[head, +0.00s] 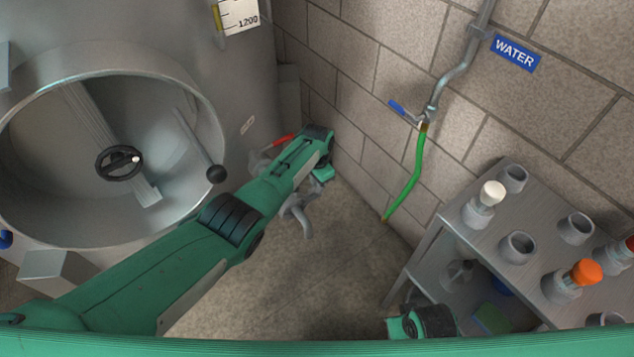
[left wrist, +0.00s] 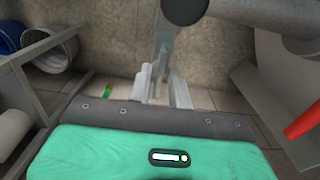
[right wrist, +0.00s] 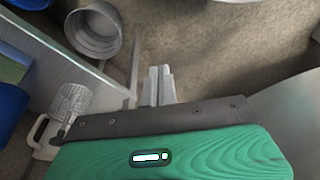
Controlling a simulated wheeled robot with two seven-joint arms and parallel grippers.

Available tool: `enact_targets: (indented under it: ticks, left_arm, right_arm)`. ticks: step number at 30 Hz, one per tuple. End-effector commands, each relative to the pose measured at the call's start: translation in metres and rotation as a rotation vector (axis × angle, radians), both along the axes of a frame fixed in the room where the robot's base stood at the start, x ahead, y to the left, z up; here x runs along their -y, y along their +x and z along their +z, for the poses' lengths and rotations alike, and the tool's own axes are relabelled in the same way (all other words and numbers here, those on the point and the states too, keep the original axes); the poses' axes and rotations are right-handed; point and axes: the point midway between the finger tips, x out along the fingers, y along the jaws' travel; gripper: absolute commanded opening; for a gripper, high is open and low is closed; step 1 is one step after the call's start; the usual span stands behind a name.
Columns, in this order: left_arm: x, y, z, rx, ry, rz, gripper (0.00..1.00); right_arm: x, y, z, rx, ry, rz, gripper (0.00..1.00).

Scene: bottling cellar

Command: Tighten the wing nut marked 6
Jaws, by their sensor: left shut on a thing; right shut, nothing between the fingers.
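No number 6 is readable in any view. In the left wrist view my left gripper (left wrist: 163,88) is shut on a slim grey metal piece (left wrist: 162,55); whether this is the wing nut, I cannot tell. A dark round end (left wrist: 186,8) shows just beyond it. In the head view my left arm reaches past the tank (head: 245,75) toward its lower right side, beside a red handle (head: 283,140) and a bent grey pipe (head: 300,215); the fingertips are hidden there. In the right wrist view my right gripper (right wrist: 161,82) is shut and empty, above the floor.
A steel bench (head: 470,235) with cups and capped bottles stands at right. A green hose (head: 410,180) hangs from the water tap on the wall. Floor between is clear.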

Motion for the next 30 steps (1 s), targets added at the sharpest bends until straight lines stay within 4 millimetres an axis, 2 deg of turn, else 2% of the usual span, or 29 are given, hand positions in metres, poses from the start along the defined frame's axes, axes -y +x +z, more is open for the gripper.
enact_targets:
  ticks: [5, 6, 9, 17, 22, 24, 30]
  left_arm:
    - [0.000, 0.000, 0.000, 0.000, 0.000, 0.000, 0.00]
    - [0.000, 0.000, 0.000, 0.000, 0.000, 0.000, 0.24]
    - [0.000, 0.000, 0.000, 0.000, 0.000, 0.000, 0.42]
    - [0.000, 0.000, 0.000, 0.000, 0.000, 0.001, 0.42]
    - [0.000, 0.000, 0.009, 0.001, -0.001, 0.001, 0.42]
    - [0.000, 0.000, 0.017, 0.001, -0.002, 0.000, 0.42]
    - [0.000, 0.001, 0.054, 0.003, -0.002, 0.001, 0.42]
  right_arm:
    - [0.000, 0.002, 0.001, 0.004, 0.000, 0.000, 0.00]
    - [0.000, 0.003, 0.001, 0.005, 0.000, 0.000, 0.00]
    - [0.000, 0.005, 0.002, 0.010, 0.000, 0.000, 0.00]
    - [0.000, 0.008, 0.004, 0.014, -0.001, 0.000, 0.00]
    - [0.000, 0.007, 0.005, 0.015, 0.000, 0.000, 0.00]
    - [0.000, -0.001, -0.012, -0.016, -0.003, 0.001, 0.00]
    - [0.001, -0.007, -0.040, -0.051, -0.009, 0.002, 0.00]
